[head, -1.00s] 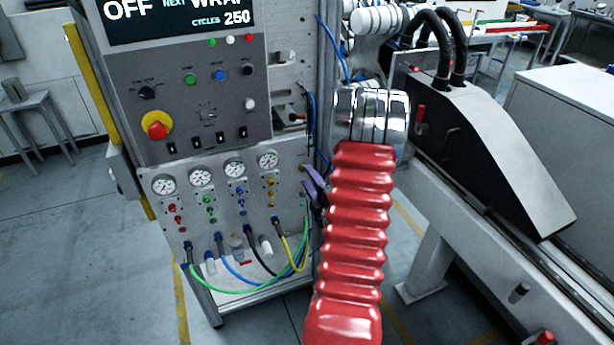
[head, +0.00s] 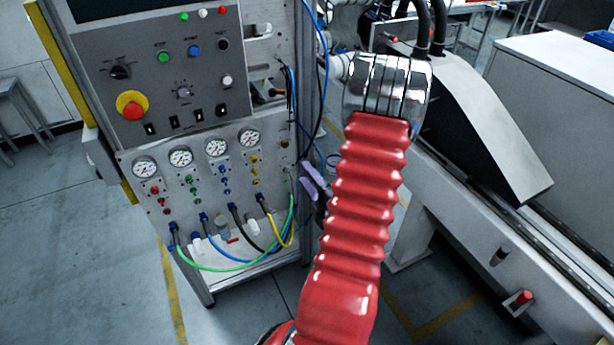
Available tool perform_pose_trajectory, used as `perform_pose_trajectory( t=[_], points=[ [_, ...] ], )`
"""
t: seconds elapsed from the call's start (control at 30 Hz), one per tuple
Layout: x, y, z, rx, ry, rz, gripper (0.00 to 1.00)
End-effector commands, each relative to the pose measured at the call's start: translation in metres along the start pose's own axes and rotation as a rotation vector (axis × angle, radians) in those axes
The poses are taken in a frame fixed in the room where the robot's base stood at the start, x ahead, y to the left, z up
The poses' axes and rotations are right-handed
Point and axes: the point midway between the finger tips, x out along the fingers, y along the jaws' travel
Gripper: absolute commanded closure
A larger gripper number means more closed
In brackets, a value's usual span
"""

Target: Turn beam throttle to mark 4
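No control in the head view is legibly marked as the beam throttle, and no mark 4 can be read. A small knob with a ring of marks (head: 184,92) sits on the grey control panel (head: 205,62). A black rotary switch (head: 121,72) sits at its left; the settings of both are too small to read. My red-sleeved arm stands right of the panel, in front of the machine. A purple and black part (head: 314,186), seemingly my gripper, shows at the sleeve's left edge. The rest is hidden behind the sleeve, and its opening cannot be seen.
A red stop button (head: 132,110) and toggle switches are on the panel. Below are several gauges (head: 216,147) and looping coloured hoses (head: 228,266). Open floor (head: 75,245) lies at lower left.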

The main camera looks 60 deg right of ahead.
Motion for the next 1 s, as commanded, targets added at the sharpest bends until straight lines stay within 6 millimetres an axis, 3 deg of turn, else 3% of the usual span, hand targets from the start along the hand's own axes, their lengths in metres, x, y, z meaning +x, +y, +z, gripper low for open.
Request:
perform_pose_trajectory(
  t=[0.27,0.7,1.0],
  points=[
    [0.0014,0.0017,-0.0019,0.061,0.003,0.002,0.62],
    [0.0022,0.003,-0.0016,0.524,-0.001,0.003,0.62],
    [0.0022,0.0029,-0.0016,0.563,-0.001,0.003,0.62]
  ],
)
